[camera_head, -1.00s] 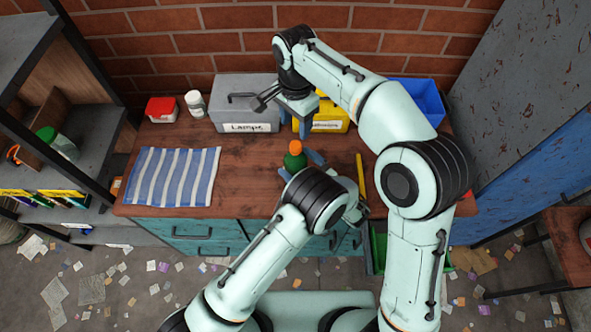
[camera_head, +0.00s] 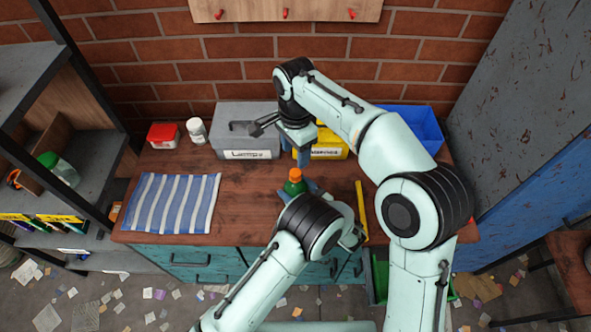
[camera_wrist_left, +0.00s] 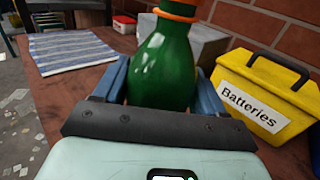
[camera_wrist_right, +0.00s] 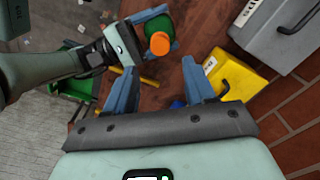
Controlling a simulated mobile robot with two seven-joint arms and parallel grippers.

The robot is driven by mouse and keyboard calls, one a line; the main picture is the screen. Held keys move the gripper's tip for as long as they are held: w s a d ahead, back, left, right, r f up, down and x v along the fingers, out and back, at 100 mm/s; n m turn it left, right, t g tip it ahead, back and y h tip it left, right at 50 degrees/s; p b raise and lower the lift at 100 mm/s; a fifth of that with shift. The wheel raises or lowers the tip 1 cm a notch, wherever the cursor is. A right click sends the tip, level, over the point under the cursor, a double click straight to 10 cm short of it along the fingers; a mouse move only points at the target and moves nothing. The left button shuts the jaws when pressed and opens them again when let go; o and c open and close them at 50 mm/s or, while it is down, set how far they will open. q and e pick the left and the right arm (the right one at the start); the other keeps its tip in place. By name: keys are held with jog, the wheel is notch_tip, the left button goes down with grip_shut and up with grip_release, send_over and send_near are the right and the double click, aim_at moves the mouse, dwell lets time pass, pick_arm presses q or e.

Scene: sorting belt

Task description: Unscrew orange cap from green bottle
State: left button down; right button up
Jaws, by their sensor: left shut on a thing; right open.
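The green bottle (camera_head: 294,187) stands upright near the front middle of the workbench, with the orange cap (camera_head: 296,174) on top. In the left wrist view the green bottle (camera_wrist_left: 165,65) fills the space between the blue fingers, and only an orange ring shows at its neck. My left gripper (camera_head: 298,190) is shut on the bottle's body. My right gripper (camera_head: 303,158) points down, open and empty, above and behind the bottle. In the right wrist view the orange cap (camera_wrist_right: 160,43) lies beyond the open fingers (camera_wrist_right: 160,95), apart from them.
A grey box (camera_head: 247,118) labelled Lamps, a yellow Batteries box (camera_head: 328,150) and a blue bin (camera_head: 425,130) stand along the back. A striped cloth (camera_head: 172,202) lies left. A red container (camera_head: 162,136) and white bottle (camera_head: 196,130) stand at back left.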

aim_at(296, 173)
jog(key=m, duration=0.6)
jog(key=shift+m, duration=0.3)
jog(key=shift+f, duration=0.1)
jog(key=shift+m, duration=0.3)
jog(key=shift+f, duration=3.9)
grip_shut()
